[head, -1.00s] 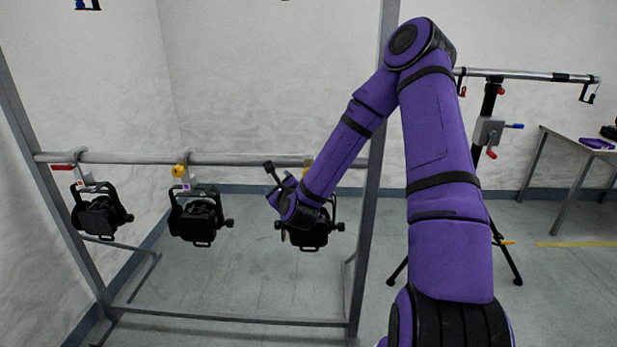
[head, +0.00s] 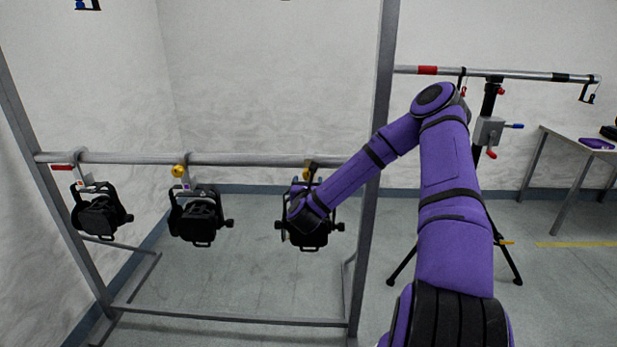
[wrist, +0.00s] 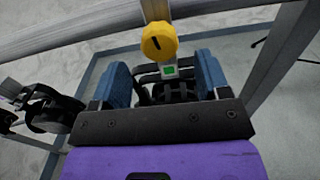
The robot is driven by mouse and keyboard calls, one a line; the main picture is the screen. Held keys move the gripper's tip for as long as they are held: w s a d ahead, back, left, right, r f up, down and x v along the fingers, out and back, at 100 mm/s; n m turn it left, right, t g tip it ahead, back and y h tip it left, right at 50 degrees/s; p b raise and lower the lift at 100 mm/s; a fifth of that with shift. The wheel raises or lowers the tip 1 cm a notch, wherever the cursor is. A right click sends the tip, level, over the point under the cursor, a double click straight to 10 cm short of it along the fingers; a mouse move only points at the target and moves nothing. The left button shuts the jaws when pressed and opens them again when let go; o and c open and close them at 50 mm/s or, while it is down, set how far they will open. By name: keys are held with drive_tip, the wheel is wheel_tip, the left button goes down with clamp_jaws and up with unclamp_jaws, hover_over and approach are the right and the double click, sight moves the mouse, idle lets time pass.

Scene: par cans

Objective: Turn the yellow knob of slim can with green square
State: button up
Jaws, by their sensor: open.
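In the wrist view a yellow knob (wrist: 159,42) with a dark slot sits on the clamp on the rail. A green square (wrist: 169,70) on a pale tag shows just below it. The black can (wrist: 180,90) under the tag is partly hidden by my gripper. My gripper (wrist: 160,68) is open, with blue fingers on either side of the tag. The knob lies beyond the fingertips, between their lines and apart from them.
A middle can (head: 198,220) with a yellow knob (head: 179,171) and a left can (head: 100,214) with a red handle hang on the same rail (head: 240,159). A frame post (head: 374,180) stands close right. A tripod stand (head: 485,130) and table (head: 570,150) are farther right.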

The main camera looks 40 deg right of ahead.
sight(308, 176)
drive_tip(key=shift+x, duration=2.55)
drive_tip(key=c, duration=0.9)
drive_tip(key=shift+n, duration=0.4)
